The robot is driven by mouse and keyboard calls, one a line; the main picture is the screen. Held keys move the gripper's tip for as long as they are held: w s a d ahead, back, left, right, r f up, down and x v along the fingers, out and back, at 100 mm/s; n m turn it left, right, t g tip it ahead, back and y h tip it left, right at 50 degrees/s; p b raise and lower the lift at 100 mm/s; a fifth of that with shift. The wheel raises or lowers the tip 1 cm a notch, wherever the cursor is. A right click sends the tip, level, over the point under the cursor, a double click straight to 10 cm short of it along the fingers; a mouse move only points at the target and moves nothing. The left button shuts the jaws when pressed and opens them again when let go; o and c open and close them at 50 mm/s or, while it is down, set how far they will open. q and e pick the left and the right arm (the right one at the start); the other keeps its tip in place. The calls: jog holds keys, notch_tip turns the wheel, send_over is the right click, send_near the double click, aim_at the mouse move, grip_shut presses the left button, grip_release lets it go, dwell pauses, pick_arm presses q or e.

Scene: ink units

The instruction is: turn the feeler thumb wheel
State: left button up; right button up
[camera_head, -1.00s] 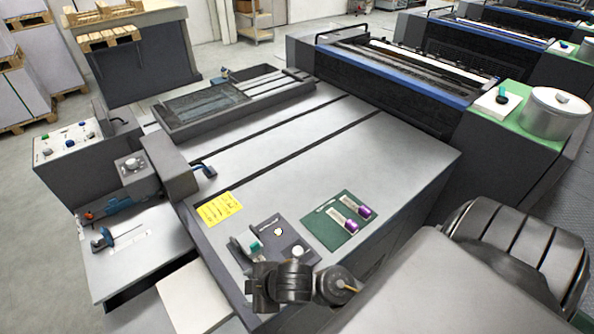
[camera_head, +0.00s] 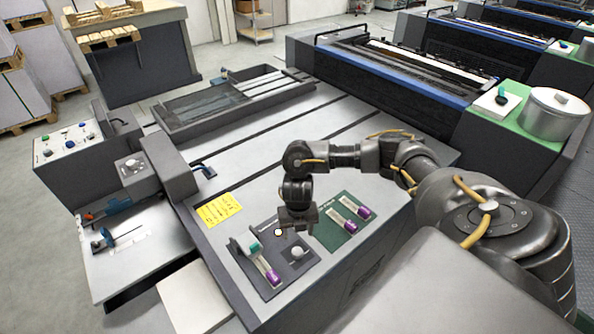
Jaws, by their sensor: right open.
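No part is clearly marked as the feeler thumb wheel. A round silver knob (camera_head: 297,251) sits on the dark grey panel (camera_head: 300,266) at the table's front. A pale round knob (camera_head: 133,164) sits on a small grey box at the left. I cannot tell which, if either, is the wheel. My right gripper (camera_head: 298,230) points down above the far edge of the dark panel, beyond the silver knob and apart from it. It is open and seems empty. My left gripper is not in view.
A purple-capped tube (camera_head: 270,273) lies on the dark panel below a teal-topped part (camera_head: 254,248). Two more such tubes lie on a green mat (camera_head: 331,237) to the right. A yellow note (camera_head: 219,210) lies at the left.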

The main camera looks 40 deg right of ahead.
jog(key=b, duration=0.2)
send_over(297, 251)
jog(key=f, duration=0.6)
jog(key=shift+s, duration=0.2)
jog(key=shift+w+f+p, duration=0.1)
jog(key=shift+f+p, duration=0.45)
jog(key=shift+f, duration=1.9)
jog(key=shift+c, duration=0.5)
jog(key=c, duration=0.9)
jog(key=m+p, duration=0.2)
jog(key=shift+r+m, duration=0.25)
jog(key=shift+m, duration=0.05)
jog(key=shift+f+m+p, duration=0.15)
jog(key=shift+m+p, duration=0.15)
jog(key=shift+m, duration=0.5)
jog(key=shift+f, duration=0.1)
